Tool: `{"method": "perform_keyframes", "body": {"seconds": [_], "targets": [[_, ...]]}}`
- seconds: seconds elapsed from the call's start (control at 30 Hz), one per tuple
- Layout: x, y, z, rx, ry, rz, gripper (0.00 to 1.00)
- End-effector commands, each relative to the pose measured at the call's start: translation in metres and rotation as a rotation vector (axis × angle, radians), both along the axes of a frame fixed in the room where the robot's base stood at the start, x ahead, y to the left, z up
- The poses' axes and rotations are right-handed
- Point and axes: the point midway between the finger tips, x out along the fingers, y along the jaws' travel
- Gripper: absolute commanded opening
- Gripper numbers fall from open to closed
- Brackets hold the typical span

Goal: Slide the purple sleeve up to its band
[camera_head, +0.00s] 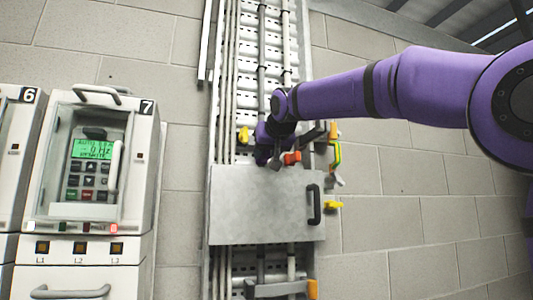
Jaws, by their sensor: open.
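My purple arm reaches in from the right to a vertical cable tray on the wall. My gripper (277,163) is at the tray, just above a grey metal cover plate (260,215). It is small and dark here, and its jaws are open. I cannot pick out the purple sleeve or its band. My wrist and gripper hide part of the conduits there, and their own purple makes a purple part hard to tell apart. Grey vertical conduits (262,50) run down the tray above my gripper.
An orange-red part (292,157) sits right of my gripper, and a yellow part (243,135) left of it. Yellow and green parts (335,155) stick out at the tray's right edge. The plate has a black handle (314,205). Drive cabinet 7 (144,185) stands at left.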

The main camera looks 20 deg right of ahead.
Motion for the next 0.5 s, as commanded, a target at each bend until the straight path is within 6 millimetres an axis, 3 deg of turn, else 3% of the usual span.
{"method": "perform_keyframes", "body": {"seconds": [0.33,0.5], "targets": [[0.0031,0.0,-0.0015,0.0,0.0,0.0,0.4],[0.003,-0.0001,-0.0014,0.0,0.0,0.0,0.01]]}}
